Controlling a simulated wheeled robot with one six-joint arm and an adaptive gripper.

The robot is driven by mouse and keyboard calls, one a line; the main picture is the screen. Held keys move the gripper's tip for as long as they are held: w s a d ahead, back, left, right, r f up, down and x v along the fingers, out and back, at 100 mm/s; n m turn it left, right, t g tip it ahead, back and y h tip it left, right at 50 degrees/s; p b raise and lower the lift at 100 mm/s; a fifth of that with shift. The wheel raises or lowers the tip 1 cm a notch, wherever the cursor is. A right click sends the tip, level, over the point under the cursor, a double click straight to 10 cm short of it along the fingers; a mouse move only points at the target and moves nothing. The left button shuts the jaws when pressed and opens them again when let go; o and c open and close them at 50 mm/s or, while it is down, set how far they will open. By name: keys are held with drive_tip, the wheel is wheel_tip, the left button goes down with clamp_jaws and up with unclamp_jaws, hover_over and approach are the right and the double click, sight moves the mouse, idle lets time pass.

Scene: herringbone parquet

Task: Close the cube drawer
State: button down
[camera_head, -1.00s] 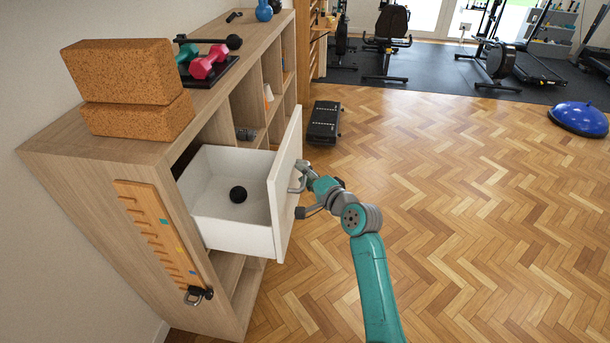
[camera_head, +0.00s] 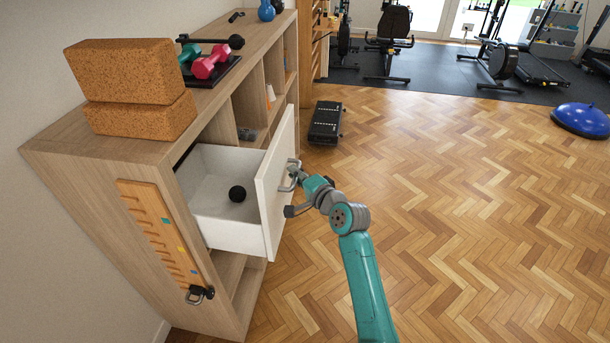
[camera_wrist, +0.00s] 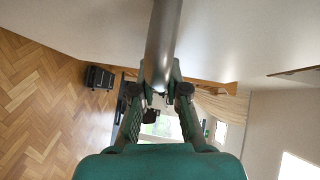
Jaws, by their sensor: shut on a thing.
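The white cube drawer (camera_head: 274,197) stands partly pulled out of the wooden shelf unit (camera_head: 92,170). A small black ball (camera_head: 237,194) lies inside it. A grey metal handle (camera_head: 292,174) is on the drawer's front. My gripper (camera_head: 297,172) is at this handle, on the right side of the drawer front. In the wrist view my gripper (camera_wrist: 161,90) is shut on the handle bar (camera_wrist: 163,40), which runs up between the fingers. The head view shows the fingertips only small.
Cork blocks (camera_head: 125,72) and a tray with dumbbells (camera_head: 209,72) stand on the shelf top. A black step platform (camera_head: 325,122) lies on the floor behind the drawer.

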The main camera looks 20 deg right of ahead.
drive_tip(key=w+a, duration=0.5)
drive_tip(key=a, duration=0.4)
drive_tip(key=w+a, duration=0.5)
drive_tip(key=a, duration=0.3)
drive_tip(key=shift+a, duration=0.35)
drive_tip(key=c, duration=1.2)
unclamp_jaws()
drive_tip(key=shift+d, duration=0.1)
drive_tip(key=v, duration=1.2)
